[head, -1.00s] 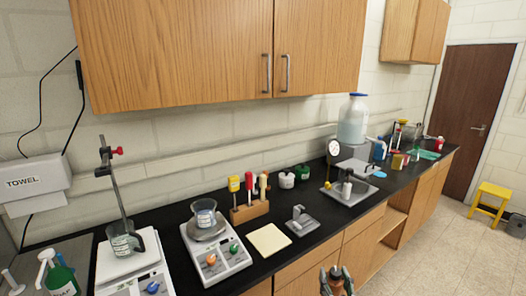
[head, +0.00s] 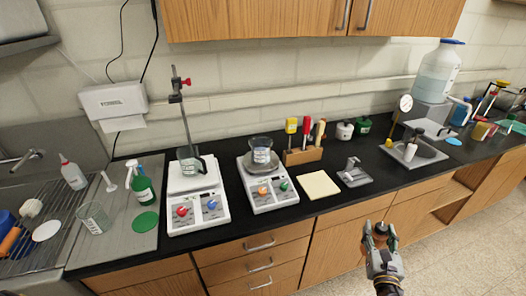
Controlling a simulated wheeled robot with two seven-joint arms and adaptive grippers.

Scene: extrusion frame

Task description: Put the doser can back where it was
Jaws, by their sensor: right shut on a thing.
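My right gripper (head: 378,236) is in the lower right of the head view, in front of the bench drawers and over the floor side. It is shut on a small brownish thing, taken as the doser can (head: 377,244); the fingers hide much of it, so its shape is unclear. The held thing is apart from the black worktop (head: 335,208). My left gripper is not in view.
Two stirrer plates (head: 195,205) (head: 268,190) carry beakers. A cream pad (head: 320,185), a small grey tray device (head: 354,176) and a wooden tool block (head: 303,157) stand to their right. A green bottle (head: 144,190) is left. Bare worktop shows around the pad.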

